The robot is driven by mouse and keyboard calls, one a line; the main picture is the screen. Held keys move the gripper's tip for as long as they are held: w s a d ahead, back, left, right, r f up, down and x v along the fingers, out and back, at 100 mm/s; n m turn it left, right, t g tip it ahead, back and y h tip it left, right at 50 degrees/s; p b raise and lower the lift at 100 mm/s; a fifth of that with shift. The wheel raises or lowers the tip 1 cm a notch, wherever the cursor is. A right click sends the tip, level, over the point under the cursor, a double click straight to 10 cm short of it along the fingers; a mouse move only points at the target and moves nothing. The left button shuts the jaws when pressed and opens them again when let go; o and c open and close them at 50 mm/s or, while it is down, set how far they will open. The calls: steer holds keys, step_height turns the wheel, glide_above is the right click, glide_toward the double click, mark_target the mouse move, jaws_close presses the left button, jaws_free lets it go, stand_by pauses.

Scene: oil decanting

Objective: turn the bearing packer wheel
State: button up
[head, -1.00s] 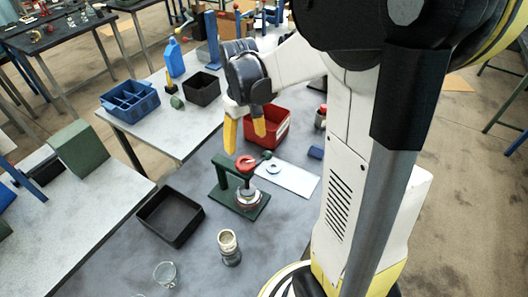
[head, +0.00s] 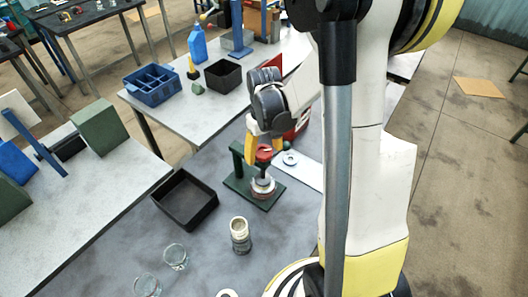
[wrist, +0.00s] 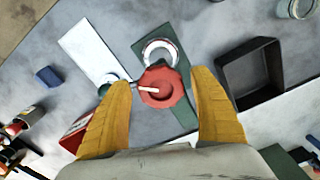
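The bearing packer stands on the grey table, with a green base (head: 236,184), a green post and a red wheel (head: 264,153) on top. In the wrist view the red wheel (wrist: 161,88) lies between and just beyond my fingertips, with a pale handle or bar across it. A round metal and reddish piece (head: 262,186) sits on the base below the wheel; it also shows in the wrist view (wrist: 160,52). My gripper (head: 264,148) has its yellow fingers spread, one on each side of the wheel. I see no clear contact with it.
A black tray (head: 185,199) lies left of the packer, and a tin (head: 240,236) stands in front. Two glass jars (head: 175,256) are near the front edge. A white sheet (head: 308,172) with a ring lies right of the packer. A red bin (wrist: 74,134) stands close behind my gripper.

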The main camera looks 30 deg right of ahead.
mark_target(264, 152)
steer(key=c, duration=0.9)
stand_by(0.4)
steer(key=o, duration=1.1)
steer(key=shift+o, duration=0.2)
steer(key=shift+r, duration=0.15)
step_height(264, 152, up, 12)
